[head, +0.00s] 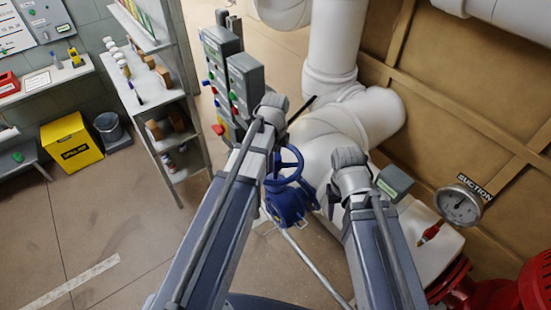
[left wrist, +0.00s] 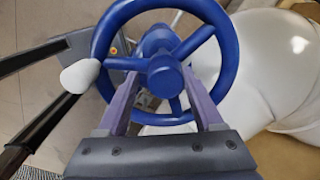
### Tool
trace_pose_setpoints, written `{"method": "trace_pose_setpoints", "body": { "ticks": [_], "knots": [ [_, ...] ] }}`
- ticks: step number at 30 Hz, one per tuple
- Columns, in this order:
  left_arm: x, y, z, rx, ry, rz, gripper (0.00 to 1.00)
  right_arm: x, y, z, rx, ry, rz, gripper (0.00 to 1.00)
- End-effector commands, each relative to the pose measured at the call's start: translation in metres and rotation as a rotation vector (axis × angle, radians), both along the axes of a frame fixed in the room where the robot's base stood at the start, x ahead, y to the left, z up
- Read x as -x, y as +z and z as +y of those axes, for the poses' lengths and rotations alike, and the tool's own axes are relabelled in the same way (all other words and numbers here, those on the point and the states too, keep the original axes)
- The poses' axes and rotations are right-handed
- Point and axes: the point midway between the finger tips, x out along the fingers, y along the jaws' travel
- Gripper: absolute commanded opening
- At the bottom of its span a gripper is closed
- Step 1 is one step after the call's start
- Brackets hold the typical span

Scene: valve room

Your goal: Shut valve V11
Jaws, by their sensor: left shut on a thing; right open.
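A blue valve handwheel (head: 285,165) sits on a blue valve body (head: 288,205) in the middle of the head view. No V11 label is readable. In the left wrist view the handwheel (left wrist: 222,35) fills the upper middle, with its rim, spokes and hub showing. My left gripper (left wrist: 163,108) is shut on the handwheel, its two fingers reaching to the wheel near the hub. In the head view the left arm partly hides this grip. My right gripper (head: 334,197) is open and apart from the handwheel, just right of the blue valve.
Thick white pipes (head: 335,60) rise behind the valve. A suction gauge (head: 458,205) and red equipment (head: 490,295) stand at right. Grey control boxes (head: 246,85) stand left of the wheel. A shelf (head: 165,100) and yellow bin (head: 72,143) are farther left, beside open floor.

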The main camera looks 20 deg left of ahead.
Motion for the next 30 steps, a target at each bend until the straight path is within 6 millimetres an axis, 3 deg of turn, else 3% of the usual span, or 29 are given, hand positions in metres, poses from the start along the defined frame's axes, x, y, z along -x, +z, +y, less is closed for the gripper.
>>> {"method": "trace_pose_setpoints", "body": {
  "ticks": [1,9,10,13,20,30],
  "knots": [
    [0.012,-0.010,-0.006,0.016,-0.014,0.014,0.06,0.000,-0.010,0.000,0.000,0.000,0.000,0.50],
    [0.011,-0.010,-0.006,0.016,-0.011,0.014,0.06,0.000,-0.010,0.000,0.000,0.000,0.000,0.50],
    [0.011,-0.010,-0.006,0.016,-0.011,0.014,0.71,0.000,-0.010,0.000,0.000,0.000,0.000,0.50],
    [0.011,-0.010,-0.006,0.016,-0.010,0.014,0.83,0.000,-0.010,0.000,0.000,0.000,0.000,0.50],
    [0.010,0.000,-0.005,0.014,-0.009,0.015,0.85,0.000,0.000,0.000,0.000,-0.001,0.000,0.50],
    [0.005,0.044,-0.003,0.010,-0.006,0.011,0.85,0.001,0.044,0.000,-0.001,-0.003,0.001,0.50]
  ]
}}
